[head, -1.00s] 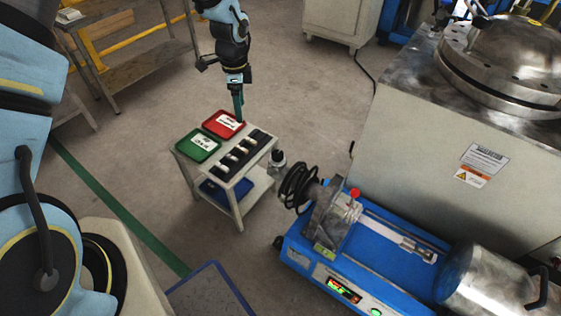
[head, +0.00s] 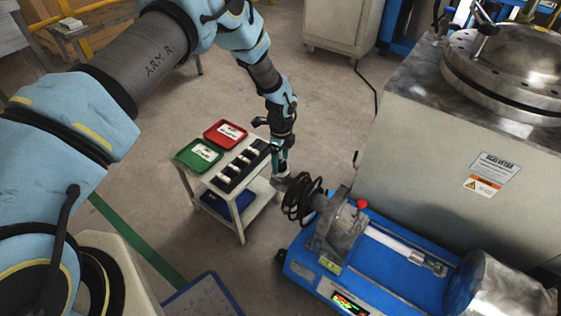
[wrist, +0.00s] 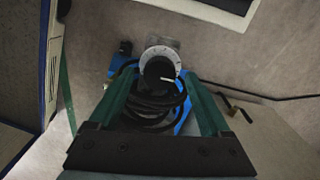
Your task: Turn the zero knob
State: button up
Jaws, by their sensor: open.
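A round black knob (wrist: 159,71) with a white pointer line sits on a silver graduated dial (wrist: 150,55) in the wrist view. The knob shows between my two green fingers, which are apart and hold nothing. My gripper (wrist: 160,78) points toward the knob; the frames do not show the exact gap, and I see no contact. In the head view my gripper (head: 280,168) is beside the right edge of the small cart, near the left end of the blue machine (head: 385,265). The knob cannot be made out in the head view.
Coiled black cable (head: 301,196) hangs at the machine's left end, and loops (wrist: 153,106) lie below the knob in the wrist view. The cart (head: 240,212) carries a red tray (head: 226,134), a green tray (head: 198,155) and a dark holder with several white pieces. A large grey cabinet stands behind.

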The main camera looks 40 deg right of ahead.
jog(key=shift+f, duration=0.55)
grip_shut()
dwell(0.4)
